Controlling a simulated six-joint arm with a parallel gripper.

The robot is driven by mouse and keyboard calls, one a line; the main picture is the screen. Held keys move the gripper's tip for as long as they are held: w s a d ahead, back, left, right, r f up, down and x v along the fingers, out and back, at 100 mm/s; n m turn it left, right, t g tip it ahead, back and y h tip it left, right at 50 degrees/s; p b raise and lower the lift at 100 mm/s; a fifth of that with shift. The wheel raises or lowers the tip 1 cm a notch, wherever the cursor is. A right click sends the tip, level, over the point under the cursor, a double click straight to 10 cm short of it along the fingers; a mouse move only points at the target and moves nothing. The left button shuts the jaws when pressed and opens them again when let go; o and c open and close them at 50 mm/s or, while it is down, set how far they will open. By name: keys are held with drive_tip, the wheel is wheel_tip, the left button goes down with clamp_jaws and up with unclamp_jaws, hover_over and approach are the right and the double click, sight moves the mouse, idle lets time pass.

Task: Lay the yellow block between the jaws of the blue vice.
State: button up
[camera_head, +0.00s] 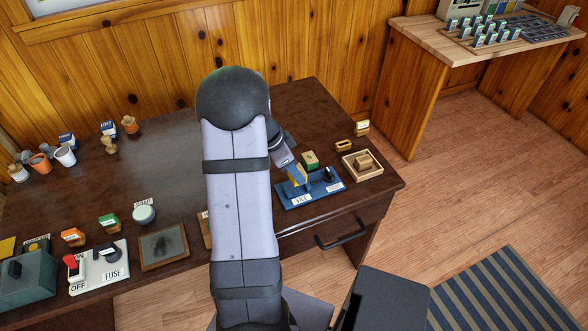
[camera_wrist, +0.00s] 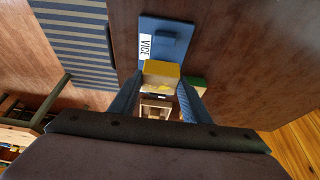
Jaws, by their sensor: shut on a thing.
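My gripper (camera_wrist: 160,86) is shut on the yellow block (camera_wrist: 162,68), which sits between its fingertips in the wrist view. The blue vice (camera_wrist: 148,24), with a white VICE label, lies just beyond the block there. In the head view the yellow block (camera_head: 300,178) shows at the fingertips over the left part of the vice's blue plate (camera_head: 289,196). My arm hides part of this area. I cannot tell whether the block touches the vice or is between its jaws.
A black knob (camera_head: 328,175) is at the plate's right. A wooden tray (camera_head: 376,173) holding a wooden block is farther right. A fuse switch panel (camera_head: 98,276) and several small items occupy the table's left.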

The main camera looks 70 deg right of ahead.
drive_tip(key=shift+f+b, duration=2.35)
drive_tip(key=shift+f, duration=0.05)
drive_tip(key=shift+b, duration=0.6)
idle(0.7)
drive_tip(key=shift+f+b, duration=0.65)
drive_tip(key=shift+b, duration=0.5)
idle(2.6)
drive_tip(key=o, duration=1.8)
drive_tip(key=shift+c, duration=0.2)
